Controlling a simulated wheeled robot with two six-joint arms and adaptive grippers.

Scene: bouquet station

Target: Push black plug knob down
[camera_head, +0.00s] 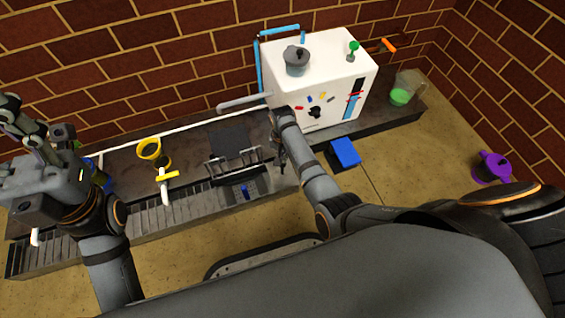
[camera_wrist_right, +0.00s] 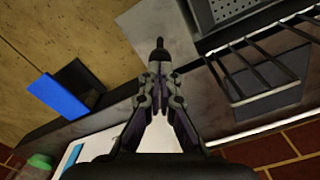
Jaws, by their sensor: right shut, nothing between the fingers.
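My right gripper (camera_head: 281,160) points down at the counter, between the white box and the sink area. In the right wrist view its fingers (camera_wrist_right: 159,76) are shut together and empty. A dark narrow upright piece (camera_wrist_right: 160,45) shows just past the fingertips. It may be the black plug knob, but I cannot tell for sure, nor whether the fingers touch it. In the head view the arm and gripper hide that spot. My left gripper (camera_head: 38,122) is raised at the far left, its fingers apart and empty.
The white box (camera_head: 315,65) with a grey pot (camera_head: 296,62) stands behind my right gripper. A blue and black box (camera_head: 345,153) is at the right. Yellow items (camera_head: 149,149) stand farther left.

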